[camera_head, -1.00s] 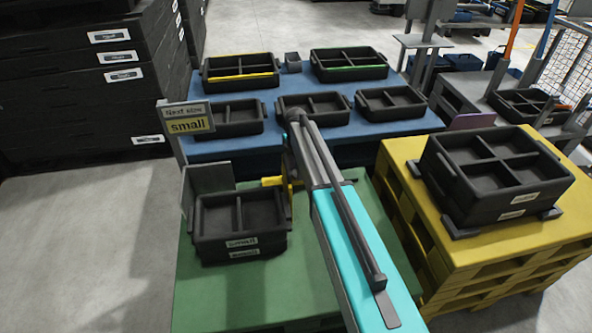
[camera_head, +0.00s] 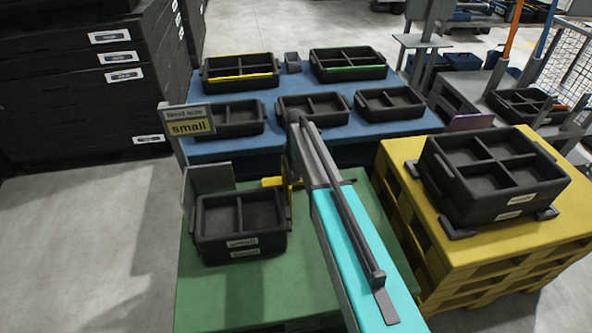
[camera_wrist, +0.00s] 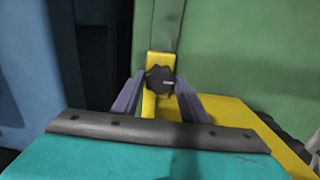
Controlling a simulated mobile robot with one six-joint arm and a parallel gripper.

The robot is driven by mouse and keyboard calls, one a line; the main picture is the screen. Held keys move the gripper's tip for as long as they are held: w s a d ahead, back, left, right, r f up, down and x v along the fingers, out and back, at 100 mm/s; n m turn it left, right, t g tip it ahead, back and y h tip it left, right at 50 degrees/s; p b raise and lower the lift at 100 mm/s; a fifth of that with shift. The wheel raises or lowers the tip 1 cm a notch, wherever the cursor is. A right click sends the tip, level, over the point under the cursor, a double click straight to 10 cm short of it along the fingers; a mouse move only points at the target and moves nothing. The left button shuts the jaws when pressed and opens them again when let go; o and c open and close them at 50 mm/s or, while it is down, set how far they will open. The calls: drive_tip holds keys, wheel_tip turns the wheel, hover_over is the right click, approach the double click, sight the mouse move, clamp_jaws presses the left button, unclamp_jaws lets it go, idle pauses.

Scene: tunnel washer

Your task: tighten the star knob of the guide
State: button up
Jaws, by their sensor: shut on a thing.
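The dark star knob (camera_wrist: 160,80) shows in the wrist view, on the yellow guide (camera_wrist: 160,62). A pale mark shows on the knob's face. My gripper (camera_wrist: 159,88) is shut on the knob, one finger at each side. In the head view part of the yellow guide (camera_head: 272,182) shows beside the right rear of the black bin labelled small (camera_head: 243,246). My arm covers the knob and my gripper there.
The bin stands on a green table (camera_head: 215,292) by a grey upright plate (camera_head: 205,183). A sign reading "Next size small" (camera_head: 188,121) stands behind. A blue table (camera_head: 340,137) with several black trays is at the back. A yellow pallet stack (camera_head: 440,262) with a divided bin (camera_head: 495,172) is right.

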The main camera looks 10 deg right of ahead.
drive_tip(key=o, duration=1)
drive_tip(key=shift+o, duration=0.2)
wheel_tip(320, 180, up, 14)
idle(0.5)
